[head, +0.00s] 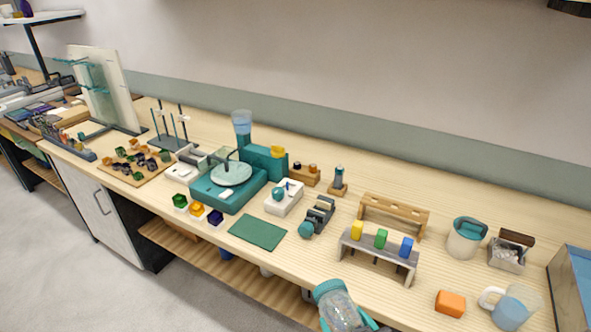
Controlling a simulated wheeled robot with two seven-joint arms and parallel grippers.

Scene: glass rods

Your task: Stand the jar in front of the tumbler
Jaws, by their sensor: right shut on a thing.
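A clear jar (342,309) with a teal lid is at the bottom edge of the head view, in front of the bench. My right gripper (346,321) is shut on it, with teal finger parts on both sides of its body. The lower part of the jar is cut off by the frame. A pale cup-like vessel with a teal top, which looks like the tumbler (464,241), stands upright at the right rear of the bench. The jar is apart from it, to its left and nearer to me. My left gripper is not in view.
A grey rack (378,257) with yellow, green and blue blocks stands between jar and tumbler. A metal box (507,252) stands right of the tumbler. Bench between tumbler and orange block is bare.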

